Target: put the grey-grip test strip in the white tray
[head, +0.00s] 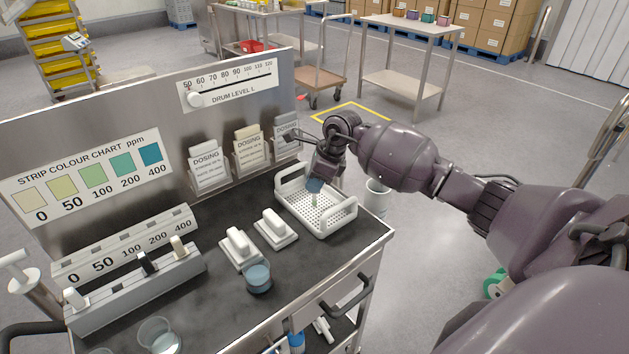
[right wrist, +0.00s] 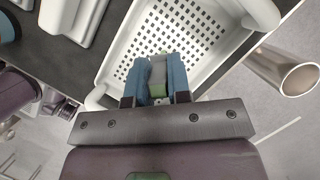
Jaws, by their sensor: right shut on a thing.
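The white tray (head: 338,221) is a perforated basket with two raised handles at the right end of the dark bench top; its perforated floor (right wrist: 205,35) also fills the upper middle of the right wrist view. My right gripper (head: 315,187) is over the tray, pointing down. In the right wrist view its blue fingers (right wrist: 157,82) are shut on the grey-grip test strip (right wrist: 158,70). In the head view the strip's pale lower part (head: 315,200) shows below the fingers, inside the tray's outline. I cannot tell whether it touches the tray floor. My left gripper is not in view.
A strip rack (head: 135,290) holds strips with white, black and beige grips. Card holders (head: 251,148) line the back panel.

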